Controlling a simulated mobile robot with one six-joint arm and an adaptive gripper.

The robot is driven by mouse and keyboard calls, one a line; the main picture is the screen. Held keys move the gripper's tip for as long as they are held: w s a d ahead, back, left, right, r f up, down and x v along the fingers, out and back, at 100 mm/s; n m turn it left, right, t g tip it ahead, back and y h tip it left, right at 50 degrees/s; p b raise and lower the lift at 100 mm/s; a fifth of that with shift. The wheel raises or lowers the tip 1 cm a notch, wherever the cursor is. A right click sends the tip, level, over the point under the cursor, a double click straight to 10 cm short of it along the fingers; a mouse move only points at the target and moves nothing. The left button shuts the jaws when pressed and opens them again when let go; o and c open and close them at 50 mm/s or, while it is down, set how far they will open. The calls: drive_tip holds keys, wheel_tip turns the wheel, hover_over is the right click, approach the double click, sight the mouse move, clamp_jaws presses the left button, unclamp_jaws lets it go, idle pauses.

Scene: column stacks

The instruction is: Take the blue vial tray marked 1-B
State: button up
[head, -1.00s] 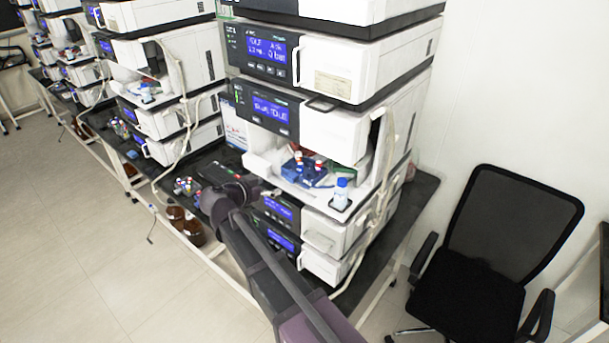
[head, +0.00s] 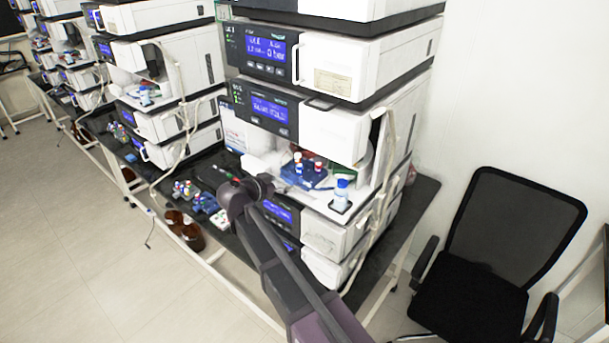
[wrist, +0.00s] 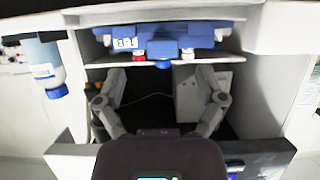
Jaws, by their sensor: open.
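The blue vial tray (head: 316,180) sits in the open bay of the middle instrument in the near stack, with red-, white- and blue-capped vials in it. In the wrist view, which is upside down, the tray (wrist: 160,34) spans the upper middle. A small white label (wrist: 125,43) is on its front; I cannot read it surely. My gripper (wrist: 160,76) is open and empty, its two fingers spread wide facing the tray, apart from it. In the head view my gripper (head: 268,184) is at the left front of the bay, its fingertips hard to make out.
A blue-capped bottle (head: 341,196) stands at the bay's right front corner; the bottle (wrist: 44,65) hangs inverted in the wrist view. Instruments enclose the bay above and below. More vials (head: 183,189) and brown bottles (head: 190,236) are at left. A black chair (head: 500,250) stands at right.

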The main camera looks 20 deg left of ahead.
sight(289, 181)
drive_tip(key=shift+b+x, duration=0.6)
drive_tip(key=shift+x, duration=1.45)
drive_tip(key=shift+a, duration=0.1)
clamp_jaws()
